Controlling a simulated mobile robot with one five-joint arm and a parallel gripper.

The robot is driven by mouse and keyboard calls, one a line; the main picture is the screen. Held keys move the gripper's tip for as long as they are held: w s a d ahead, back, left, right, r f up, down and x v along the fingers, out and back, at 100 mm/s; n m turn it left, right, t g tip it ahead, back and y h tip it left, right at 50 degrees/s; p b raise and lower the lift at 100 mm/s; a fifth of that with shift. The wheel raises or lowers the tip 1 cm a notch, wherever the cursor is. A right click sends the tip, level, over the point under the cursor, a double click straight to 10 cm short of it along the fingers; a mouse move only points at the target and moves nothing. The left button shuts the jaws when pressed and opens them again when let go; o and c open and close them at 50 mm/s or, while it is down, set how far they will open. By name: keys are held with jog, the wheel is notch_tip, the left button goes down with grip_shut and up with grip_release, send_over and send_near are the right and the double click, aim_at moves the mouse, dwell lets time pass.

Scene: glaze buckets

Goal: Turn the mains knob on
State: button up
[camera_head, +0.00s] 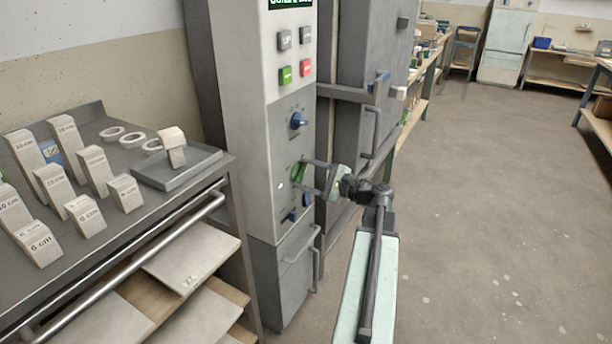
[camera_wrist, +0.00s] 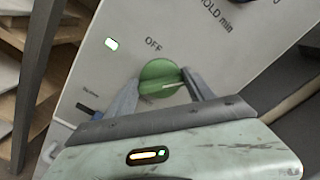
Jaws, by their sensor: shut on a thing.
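The green round mains knob (camera_wrist: 160,78) sits on the grey control panel (camera_wrist: 215,50) in the wrist view, with a pale pointer line slanting toward the right. The word OFF is printed above it; other markings around it are hidden by my gripper. My gripper (camera_wrist: 165,92) has its two fingers on either side of the knob and is shut on it. In the head view my gripper (camera_head: 306,178) reaches the panel from the right, and the knob (camera_head: 297,173) shows partly at its fingertips. A lit pale lamp (camera_wrist: 112,44) is left of the knob.
Above the knob are a blue knob (camera_head: 298,121) and several push buttons, including a green one (camera_head: 286,76) and a red one (camera_head: 306,68). A shelf cart (camera_head: 180,205) stands left; the floor at right is clear.

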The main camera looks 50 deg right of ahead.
jog(key=shift+m, duration=0.5)
dwell(0.3)
jog(key=o, duration=1.4)
jog(key=v, duration=0.8)
jog(key=shift+w+a, duration=0.1)
